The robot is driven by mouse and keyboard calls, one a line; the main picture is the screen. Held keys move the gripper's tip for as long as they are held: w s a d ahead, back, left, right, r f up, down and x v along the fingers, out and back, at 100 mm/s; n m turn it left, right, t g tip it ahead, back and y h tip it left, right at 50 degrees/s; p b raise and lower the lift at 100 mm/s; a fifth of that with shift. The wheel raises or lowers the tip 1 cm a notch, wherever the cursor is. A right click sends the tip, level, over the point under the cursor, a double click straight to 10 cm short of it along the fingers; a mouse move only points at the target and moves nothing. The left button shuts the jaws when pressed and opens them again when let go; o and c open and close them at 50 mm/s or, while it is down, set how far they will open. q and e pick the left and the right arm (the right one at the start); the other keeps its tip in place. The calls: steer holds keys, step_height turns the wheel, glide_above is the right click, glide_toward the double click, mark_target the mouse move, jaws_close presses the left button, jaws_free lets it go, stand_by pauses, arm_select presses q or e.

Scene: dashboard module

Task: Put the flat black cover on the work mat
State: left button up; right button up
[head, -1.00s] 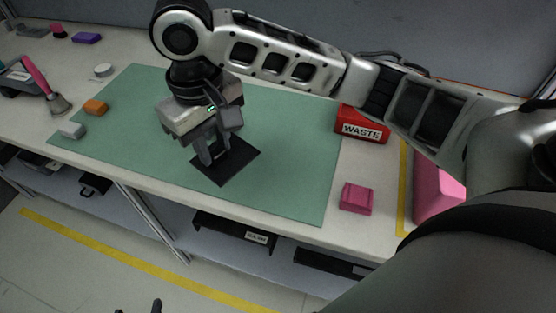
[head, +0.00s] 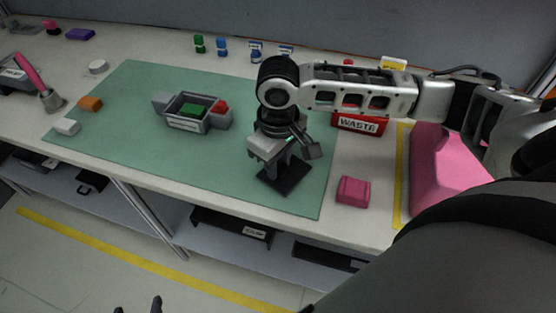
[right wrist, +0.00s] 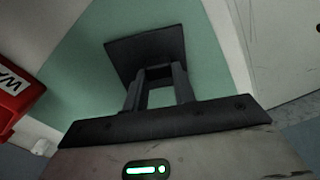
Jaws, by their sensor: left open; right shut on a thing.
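The flat black cover (head: 291,180) is a thin dark square over the right part of the green work mat (head: 100,135). My right gripper (head: 279,172) is shut on the cover from above. In the right wrist view the cover (right wrist: 150,50) shows beyond the two fingers, with green mat behind it. I cannot tell whether the cover touches the mat or hangs just above it. My left gripper (head: 137,306) shows only its fingertips at the bottom edge, apart and empty, far from the cover.
A grey module housing (head: 185,123) with a green and a red part in it stands on the mat. A red WASTE bin (head: 360,122) and a pink block (head: 353,191) lie to the right. Small coloured parts line the back. The mat's front left is clear.

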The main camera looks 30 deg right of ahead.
steer(key=shift+f, duration=0.15)
steer(key=o, duration=1)
arm_select(q)
steer(key=shift+s+f, duration=0.1)
steer(key=shift+f, duration=0.05)
steer(key=shift+f, duration=0.1)
steer(key=shift+s+a+r+p, duration=0.1)
steer(key=shift+r+p, duration=0.1)
steer(key=shift+p, duration=0.25)
arm_select(e)
step_height(320, 180, up, 12)
steer(key=shift+r, duration=0.15)
arm_select(q)
steer(key=shift+r, duration=0.1)
